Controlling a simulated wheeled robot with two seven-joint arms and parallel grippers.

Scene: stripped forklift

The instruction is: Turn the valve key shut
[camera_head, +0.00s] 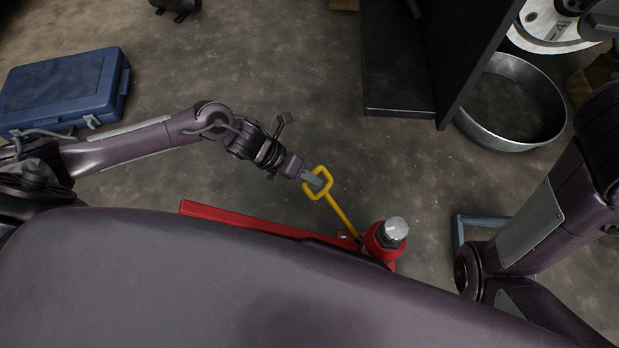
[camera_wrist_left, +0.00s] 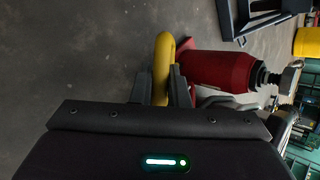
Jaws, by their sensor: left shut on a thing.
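The valve key is a yellow rod with a square loop handle (camera_head: 328,187). It runs down to the base of a red bottle jack (camera_head: 374,243) with a silver top. My left gripper (camera_head: 312,179) is shut on the loop, at its left side in the head view. In the left wrist view the yellow loop (camera_wrist_left: 163,62) stands between the two fingers (camera_wrist_left: 164,88), with the red jack body (camera_wrist_left: 218,69) just right of it. The key's lower end is hard to make out. My right arm shows at the right, but its gripper is out of view.
A red bar (camera_head: 235,217) lies left of the jack, partly hidden by my body. A blue case (camera_head: 65,85) is on the floor at left. A black metal frame (camera_head: 400,112) and a round metal pan (camera_head: 490,134) stand at the back right. Floor between is clear.

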